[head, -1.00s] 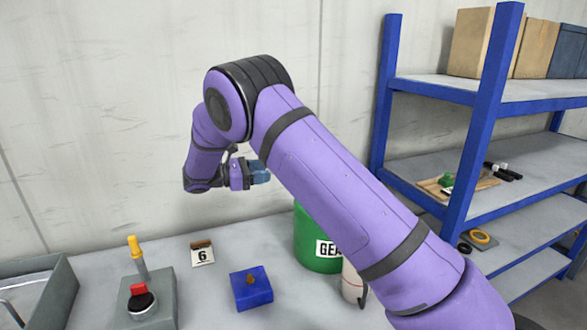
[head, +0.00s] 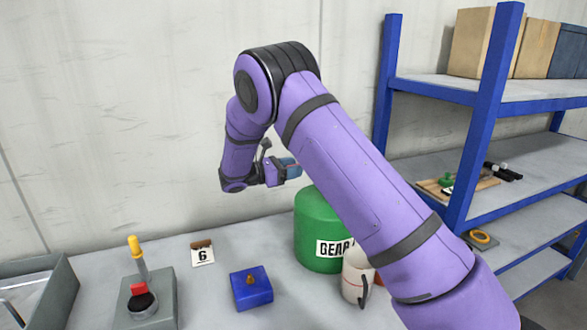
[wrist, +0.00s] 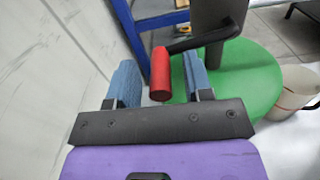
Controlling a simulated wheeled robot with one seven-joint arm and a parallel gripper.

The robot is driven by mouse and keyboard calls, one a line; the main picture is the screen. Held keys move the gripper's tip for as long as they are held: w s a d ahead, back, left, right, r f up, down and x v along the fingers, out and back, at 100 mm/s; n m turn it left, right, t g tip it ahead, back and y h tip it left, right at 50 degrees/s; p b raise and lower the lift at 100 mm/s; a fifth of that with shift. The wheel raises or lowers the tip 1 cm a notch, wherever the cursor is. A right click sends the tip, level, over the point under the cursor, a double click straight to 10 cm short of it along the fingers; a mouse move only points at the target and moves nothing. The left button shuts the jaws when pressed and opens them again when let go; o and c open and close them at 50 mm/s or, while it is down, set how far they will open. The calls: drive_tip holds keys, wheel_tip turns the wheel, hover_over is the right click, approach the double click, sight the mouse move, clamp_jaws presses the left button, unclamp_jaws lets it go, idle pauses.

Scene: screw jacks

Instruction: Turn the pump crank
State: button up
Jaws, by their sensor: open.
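The pump crank shows in the wrist view as a black crank arm (wrist: 205,40) with a red handle (wrist: 160,76), joined to a dark post (wrist: 207,15) over a green drum (wrist: 235,85). In the head view the green drum (head: 314,215) carries a "GEAR" label, and my arm hides the crank. My gripper (head: 291,168) is above the drum's left side. In the wrist view my gripper (wrist: 160,85) is open. The red handle appears between its blue fingers, closer to the right one; I cannot tell its depth relative to the fingertips.
A white can (head: 353,285) stands right of the drum. A blue block (head: 251,290), a number 6 card (head: 203,254), a grey control box (head: 160,300) with a yellow-tipped lever and a grey tray (head: 45,290) are on the bench. A blue shelf rack (head: 470,150) stands at right; the wall is behind.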

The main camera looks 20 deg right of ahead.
sight(297, 197)
drive_tip(key=shift+d, duration=0.35)
clamp_jaws()
drive_tip(key=shift+s+f+n, duration=0.2)
drive_tip(key=shift+f+n, duration=0.6)
drive_tip(key=shift+n, duration=0.5)
drive_tip(key=shift+s+f+n, duration=0.4)
drive_tip(key=shift+f+n, duration=0.2)
drive_tip(key=shift+n, duration=0.5)
drive_tip(key=shift+s+f+n, duration=0.45)
drive_tip(key=shift+f+n, duration=0.1)
drive_tip(key=shift+n, duration=0.55)
drive_tip(key=shift+s+f+n, duration=0.4)
drive_tip(key=shift+f+n, duration=0.2)
drive_tip(key=shift+n, duration=0.5)
